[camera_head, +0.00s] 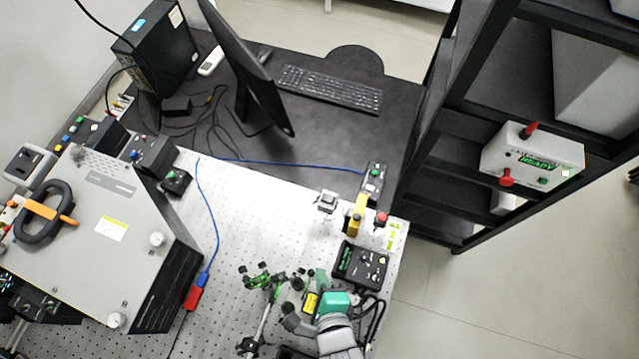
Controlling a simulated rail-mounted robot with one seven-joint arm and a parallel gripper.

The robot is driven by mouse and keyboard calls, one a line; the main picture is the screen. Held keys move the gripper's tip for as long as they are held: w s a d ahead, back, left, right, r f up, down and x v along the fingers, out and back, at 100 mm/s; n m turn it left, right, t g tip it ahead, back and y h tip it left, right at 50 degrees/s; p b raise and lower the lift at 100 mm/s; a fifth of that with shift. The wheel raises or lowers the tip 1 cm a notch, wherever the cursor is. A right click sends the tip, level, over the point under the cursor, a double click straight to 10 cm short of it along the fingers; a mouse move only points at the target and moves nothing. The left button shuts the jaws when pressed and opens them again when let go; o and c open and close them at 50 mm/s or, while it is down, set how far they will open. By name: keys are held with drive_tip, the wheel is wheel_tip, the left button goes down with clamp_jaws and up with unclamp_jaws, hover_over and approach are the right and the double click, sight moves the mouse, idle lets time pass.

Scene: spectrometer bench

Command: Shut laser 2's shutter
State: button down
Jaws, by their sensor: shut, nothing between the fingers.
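Black box-shaped units stand in a row along the back left of the bench, among them one (155,155) with coloured buttons on its end and a smaller one (176,182) with a green button. I cannot read which is laser 2, and I cannot make out its shutter or the shutter's position. My gripper (321,280), grey and teal, is low in the view over the front part of the perforated bench (255,215). It is shut and empty, beside green-tipped optics mounts (262,278). My arm hides the bench beneath it.
A large grey instrument box (105,235) fills the left. A black controller (359,264), a red-button post (380,219) and a yellow piece (356,213) stand near the right edge. A blue cable (208,215) crosses the bench. The middle is mostly clear. A shelf holds a READY box (540,155).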

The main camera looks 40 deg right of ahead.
drive_tip(key=shift+s+a, duration=0.1)
drive_tip(key=shift+s+a+r, duration=0.1)
drive_tip(key=shift+a+r, duration=0.05)
drive_tip(key=shift+r, duration=0.1)
drive_tip(key=shift+a+r, duration=0.1)
drive_tip(key=shift+a, duration=0.05)
drive_tip(key=shift+s+a+r+p, duration=0.1)
drive_tip(key=shift+s+a+p, duration=0.2)
drive_tip(key=shift+a+p, duration=0.4)
drive_tip(key=shift+s+a+r+p, duration=0.1)
drive_tip(key=shift+s+a+p, duration=0.25)
drive_tip(key=shift+p, duration=0.55)
idle(2.1)
idle(1.0)
drive_tip(key=shift+r+p, duration=0.85)
drive_tip(key=shift+p, duration=0.2)
